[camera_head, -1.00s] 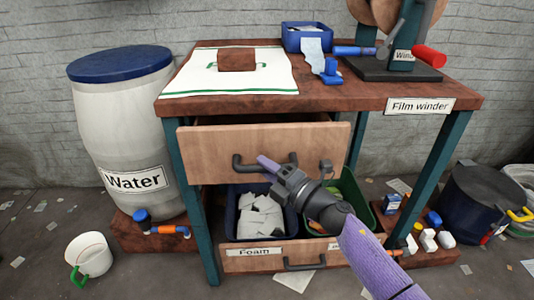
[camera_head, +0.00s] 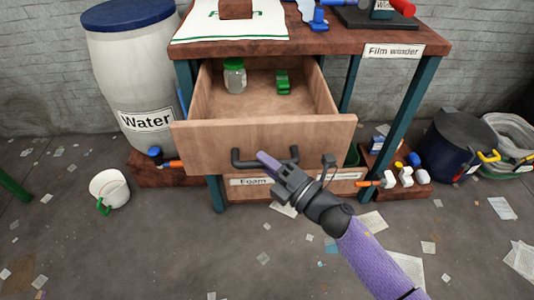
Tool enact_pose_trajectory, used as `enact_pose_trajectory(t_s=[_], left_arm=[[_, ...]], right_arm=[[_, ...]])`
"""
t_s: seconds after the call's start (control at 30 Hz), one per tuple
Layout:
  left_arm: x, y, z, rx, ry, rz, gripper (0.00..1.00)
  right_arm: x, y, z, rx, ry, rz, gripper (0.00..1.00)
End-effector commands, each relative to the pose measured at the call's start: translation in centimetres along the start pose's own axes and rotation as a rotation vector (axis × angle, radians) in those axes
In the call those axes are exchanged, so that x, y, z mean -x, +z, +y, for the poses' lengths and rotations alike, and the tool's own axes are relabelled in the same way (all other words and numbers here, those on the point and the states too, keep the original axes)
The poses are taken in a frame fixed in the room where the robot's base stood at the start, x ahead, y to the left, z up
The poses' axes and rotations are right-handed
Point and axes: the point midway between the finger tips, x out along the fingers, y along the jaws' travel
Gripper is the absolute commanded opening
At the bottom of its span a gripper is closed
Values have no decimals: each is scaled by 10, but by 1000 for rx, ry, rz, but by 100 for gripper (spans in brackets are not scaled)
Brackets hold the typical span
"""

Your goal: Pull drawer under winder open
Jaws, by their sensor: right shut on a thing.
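The wooden drawer (camera_head: 335,133) under the bench top of the film winder (camera_head: 376,14) stands pulled well out. Inside it are a jar with a green lid (camera_head: 235,77) and a green object (camera_head: 283,82). My right gripper (camera_head: 276,166) is at the drawer's dark handle (camera_head: 240,158) on the front face and is shut on it. My left gripper is not in view.
A water barrel (camera_head: 130,75) stands left of the bench, with a white bucket (camera_head: 109,186) on the floor. A dark pot (camera_head: 452,145) stands at right. Paper scraps litter the otherwise open floor in front.

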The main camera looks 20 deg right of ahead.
Motion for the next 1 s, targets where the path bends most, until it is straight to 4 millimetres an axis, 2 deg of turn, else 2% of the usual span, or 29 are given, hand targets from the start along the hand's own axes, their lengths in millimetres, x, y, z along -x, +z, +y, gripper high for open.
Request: enact_pose_trajectory(t_s=[0.47,0.5,0.67,1.0], left_arm=[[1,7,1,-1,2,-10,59],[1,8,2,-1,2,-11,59],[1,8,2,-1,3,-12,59],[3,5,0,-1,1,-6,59]], right_arm=[[2,-2,0,0,-1,0,0],[2,-2,0,0,-1,0,28],[2,-2,0,0,-1,0,61],[7,-2,1,0,-1,-1,61]])
